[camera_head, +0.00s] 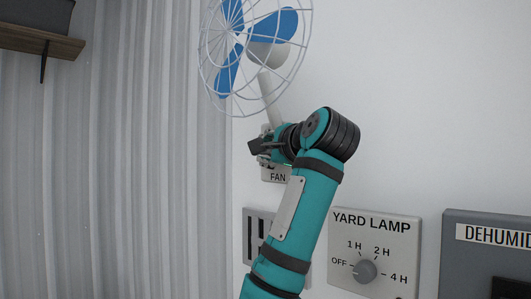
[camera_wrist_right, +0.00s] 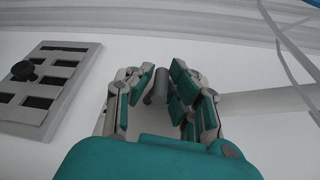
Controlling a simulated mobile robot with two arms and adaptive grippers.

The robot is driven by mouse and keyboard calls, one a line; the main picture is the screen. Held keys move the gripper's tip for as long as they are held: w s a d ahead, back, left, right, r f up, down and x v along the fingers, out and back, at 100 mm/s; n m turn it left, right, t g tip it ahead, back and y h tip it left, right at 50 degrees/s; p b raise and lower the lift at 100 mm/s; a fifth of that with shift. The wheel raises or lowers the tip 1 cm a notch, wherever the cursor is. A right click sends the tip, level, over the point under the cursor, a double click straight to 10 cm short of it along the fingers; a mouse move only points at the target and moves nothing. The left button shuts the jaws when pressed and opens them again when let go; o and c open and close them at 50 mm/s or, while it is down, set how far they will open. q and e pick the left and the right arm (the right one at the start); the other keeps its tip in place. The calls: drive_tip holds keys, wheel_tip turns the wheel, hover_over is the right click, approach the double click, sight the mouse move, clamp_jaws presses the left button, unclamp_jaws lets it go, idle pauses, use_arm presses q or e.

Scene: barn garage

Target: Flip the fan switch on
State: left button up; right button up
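The fan switch plate (camera_head: 275,177), labelled FAN, is on the white wall below the blue-bladed fan (camera_head: 240,50). My right gripper (camera_head: 262,150) is in front of it in the head view and hides most of the plate and its switch. In the right wrist view my right gripper (camera_wrist_right: 162,78) has its fingers partly spread. A grey lever-like piece (camera_wrist_right: 157,87) shows between the fingertips. I cannot tell whether the fingers touch it or which way the switch is set. My left gripper is not in view.
A slotted panel (camera_head: 250,232) is below the fan plate, partly behind my arm; a slotted panel with a dark knob (camera_wrist_right: 40,85) shows in the wrist view. The YARD LAMP dial (camera_head: 365,271) and DEHUMID panel (camera_head: 485,255) are to the right. A shelf (camera_head: 40,42) is upper left.

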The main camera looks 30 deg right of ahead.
drive_tip(key=o, duration=0.4)
drive_tip(key=shift+s, duration=0.1)
drive_tip(key=s, duration=0.8)
drive_tip(key=s+r, duration=0.1)
drive_tip(key=s, duration=0.2)
drive_tip(key=shift+s+a, duration=0.25)
drive_tip(key=shift+s, duration=0.15)
